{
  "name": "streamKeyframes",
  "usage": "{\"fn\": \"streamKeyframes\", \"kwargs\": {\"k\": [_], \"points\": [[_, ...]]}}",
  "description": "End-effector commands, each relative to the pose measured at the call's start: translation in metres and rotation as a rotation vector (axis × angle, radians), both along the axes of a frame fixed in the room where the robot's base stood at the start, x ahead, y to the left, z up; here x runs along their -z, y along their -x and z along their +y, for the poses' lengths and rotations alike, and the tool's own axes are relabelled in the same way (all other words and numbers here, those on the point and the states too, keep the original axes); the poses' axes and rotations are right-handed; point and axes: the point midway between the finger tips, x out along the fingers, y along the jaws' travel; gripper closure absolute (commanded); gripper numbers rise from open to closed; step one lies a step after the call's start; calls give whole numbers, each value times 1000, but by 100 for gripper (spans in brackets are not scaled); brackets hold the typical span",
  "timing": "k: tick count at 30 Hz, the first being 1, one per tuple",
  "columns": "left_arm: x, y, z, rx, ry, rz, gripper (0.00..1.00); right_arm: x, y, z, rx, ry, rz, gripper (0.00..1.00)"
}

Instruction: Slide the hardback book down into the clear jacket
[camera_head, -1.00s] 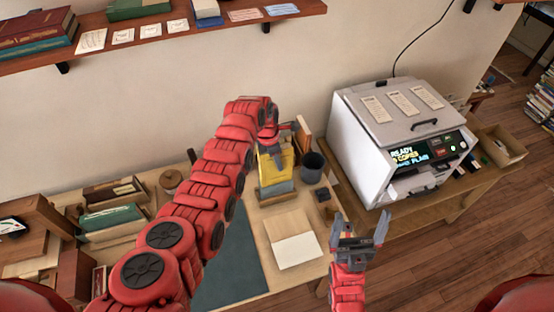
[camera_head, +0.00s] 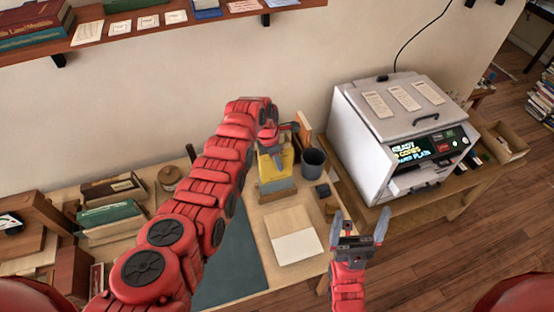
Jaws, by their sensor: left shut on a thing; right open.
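The yellow hardback book (camera_head: 272,170) stands upright near the back of the table. My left gripper (camera_head: 272,142) is shut on its top edge, reaching down from above. A grey-blue band (camera_head: 276,187) crosses the lower part of the book, above a pale wooden base (camera_head: 277,196). The clear jacket cannot be made out separately, so I cannot tell how far the book sits inside it. My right gripper (camera_head: 359,228) is open and empty, in front of the table's right part, with its fingers apart.
A dark cup (camera_head: 313,163) and a small dark block (camera_head: 323,190) stand right of the book. A pale open folder or sheet (camera_head: 293,236) lies in front. A white copier machine (camera_head: 400,135) stands at right. Boxes of books (camera_head: 110,213) fill the left. A dark mat (camera_head: 232,265) lies bare.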

Motion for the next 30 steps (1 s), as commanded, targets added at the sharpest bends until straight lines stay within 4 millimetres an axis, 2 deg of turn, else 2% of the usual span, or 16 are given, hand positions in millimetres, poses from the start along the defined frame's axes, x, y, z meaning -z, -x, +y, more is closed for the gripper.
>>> {"fn": "streamKeyframes", "kwargs": {"k": [30], "points": [[26,0,0,0,0,-1,100,19,0,0,0,0,0,6]]}}
